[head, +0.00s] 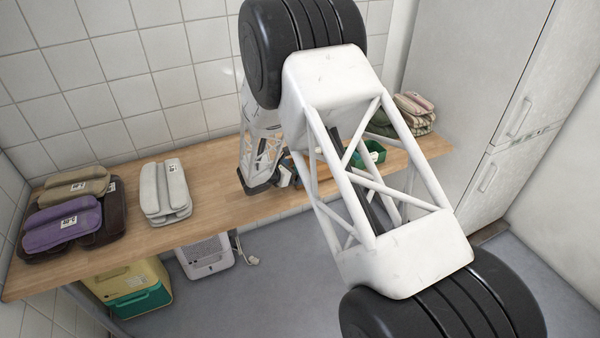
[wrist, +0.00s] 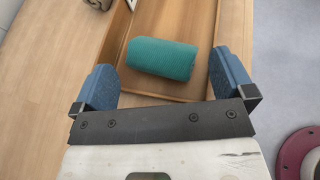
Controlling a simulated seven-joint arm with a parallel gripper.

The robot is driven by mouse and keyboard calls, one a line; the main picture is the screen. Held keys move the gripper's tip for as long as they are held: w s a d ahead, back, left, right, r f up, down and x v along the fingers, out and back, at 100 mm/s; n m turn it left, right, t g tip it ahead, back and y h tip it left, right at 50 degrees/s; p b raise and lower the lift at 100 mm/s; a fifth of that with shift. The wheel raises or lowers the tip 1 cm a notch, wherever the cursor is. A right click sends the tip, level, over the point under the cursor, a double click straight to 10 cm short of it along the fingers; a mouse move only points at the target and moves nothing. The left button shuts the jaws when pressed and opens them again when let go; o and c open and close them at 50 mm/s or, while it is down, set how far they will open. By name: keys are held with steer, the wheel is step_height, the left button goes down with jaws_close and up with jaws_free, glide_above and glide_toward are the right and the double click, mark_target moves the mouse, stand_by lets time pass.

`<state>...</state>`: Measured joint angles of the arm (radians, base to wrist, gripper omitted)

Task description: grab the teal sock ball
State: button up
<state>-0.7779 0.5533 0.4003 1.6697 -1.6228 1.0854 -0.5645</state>
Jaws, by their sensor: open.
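The teal sock ball (wrist: 163,58) is a ribbed roll lying on its side in a shallow wooden tray (wrist: 152,98) in the wrist view. My gripper (wrist: 161,72) is open, with one blue finger to the left of the sock ball and the other to its right. Nothing is held between the fingers, and a gap shows between each finger and the sock ball. In the head view my arm hides the sock ball and most of the tray area.
The wooden counter (head: 222,192) carries folded bundles at left, including a purple one (head: 62,225) and a white one (head: 165,192). A green container (head: 374,158) and stacked folded cloths (head: 414,112) are at right. A maroon round object (wrist: 298,155) shows lower right in the wrist view.

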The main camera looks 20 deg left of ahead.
steer(key=shift+x, duration=1.8)
steer(key=c, duration=0.7)
steer(key=shift+r, duration=0.15)
steer(key=shift+r, duration=1.7)
steer(key=s+d, duration=0.2)
steer(key=s, duration=0.2)
steer(key=s+d, duration=0.3)
steer(key=s, duration=0.2)
steer(key=s+d+r, duration=0.1)
steer(key=s+d, duration=0.2)
steer(key=s, duration=0.1)
steer(key=shift+s+d+r, duration=0.1)
steer(key=shift+s+d, duration=0.1)
steer(key=shift+s, duration=0.05)
